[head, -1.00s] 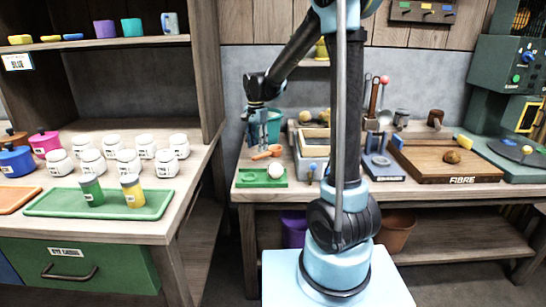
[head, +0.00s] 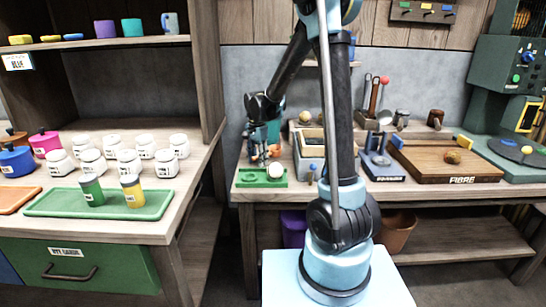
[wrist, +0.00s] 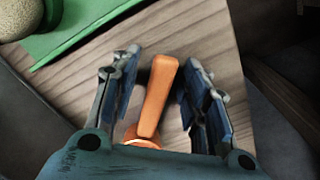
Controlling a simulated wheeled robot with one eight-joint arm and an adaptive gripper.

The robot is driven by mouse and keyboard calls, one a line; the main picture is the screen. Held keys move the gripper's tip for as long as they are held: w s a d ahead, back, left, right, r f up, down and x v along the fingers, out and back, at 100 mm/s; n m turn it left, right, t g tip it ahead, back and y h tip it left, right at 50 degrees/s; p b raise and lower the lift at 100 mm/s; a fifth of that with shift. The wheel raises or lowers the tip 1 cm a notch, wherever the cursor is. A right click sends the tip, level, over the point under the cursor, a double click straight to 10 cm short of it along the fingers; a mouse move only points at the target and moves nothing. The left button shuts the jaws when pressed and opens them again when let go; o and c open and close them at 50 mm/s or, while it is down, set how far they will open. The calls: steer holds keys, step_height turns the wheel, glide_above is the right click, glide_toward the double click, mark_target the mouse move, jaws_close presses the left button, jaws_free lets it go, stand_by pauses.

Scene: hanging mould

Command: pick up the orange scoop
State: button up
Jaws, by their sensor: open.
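The orange scoop (wrist: 158,95) lies on the wooden bench top. In the wrist view its handle sits between the two fingers of my gripper (wrist: 162,66), pointing away toward the fingertips, with a gap on each side. The scoop's head end is mostly hidden behind the gripper body at the bottom of that view. In the head view my gripper (head: 261,156) is low over the left end of the bench. Only a small orange part of the scoop (head: 274,150) shows beside it. My gripper is open.
A green tray (head: 247,177) with a pale ball (head: 276,170) sits just in front of my gripper; the tray also shows at upper left in the wrist view (wrist: 75,25). The bench edge is close by.

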jaws_close()
